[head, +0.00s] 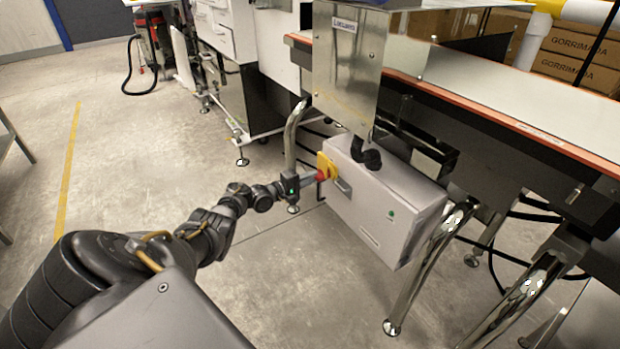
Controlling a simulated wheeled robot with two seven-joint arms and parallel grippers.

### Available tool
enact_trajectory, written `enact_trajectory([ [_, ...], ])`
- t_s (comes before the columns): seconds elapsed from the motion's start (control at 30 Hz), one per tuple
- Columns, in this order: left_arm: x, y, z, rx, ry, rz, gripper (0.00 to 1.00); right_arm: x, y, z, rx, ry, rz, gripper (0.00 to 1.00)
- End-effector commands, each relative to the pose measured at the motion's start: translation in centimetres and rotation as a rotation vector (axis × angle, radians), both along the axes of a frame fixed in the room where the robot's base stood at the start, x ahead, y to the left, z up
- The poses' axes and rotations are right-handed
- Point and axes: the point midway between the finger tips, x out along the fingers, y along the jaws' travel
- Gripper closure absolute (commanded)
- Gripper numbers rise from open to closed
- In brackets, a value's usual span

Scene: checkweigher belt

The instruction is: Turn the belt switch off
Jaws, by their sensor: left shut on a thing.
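The belt switch (327,168) is a yellow plate with a red knob on the left end of a light grey control box (385,205) under the conveyor. My left gripper (316,178) reaches in from the left and is shut on the red knob (321,175). The knob is small here and partly covered by the gripper, so its exact angle cannot be told. My right gripper is not in view.
The conveyor belt (480,90) with an orange edge runs above the box. Shiny metal legs (430,265) stand around it, and cables hang behind. Cardboard boxes (580,55) are at the back right. The concrete floor (140,160) at left is clear.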

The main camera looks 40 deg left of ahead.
Motion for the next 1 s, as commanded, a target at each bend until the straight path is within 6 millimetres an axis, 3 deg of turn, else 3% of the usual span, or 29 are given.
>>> enact_trajectory([
  [0.47,0.00,0.25,0.08,-0.014,0.003,0.005,1.00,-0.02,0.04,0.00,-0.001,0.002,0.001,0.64],
  [0.5,0.00,0.25,0.08,-0.014,0.003,0.005,0.84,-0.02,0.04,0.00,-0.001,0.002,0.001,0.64],
  [0.67,0.03,0.15,0.06,-0.014,0.003,0.003,0.64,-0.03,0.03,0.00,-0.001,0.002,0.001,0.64],
  [1.0,-0.13,0.06,0.08,-0.013,0.004,0.000,0.64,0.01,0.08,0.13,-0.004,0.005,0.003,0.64],
])
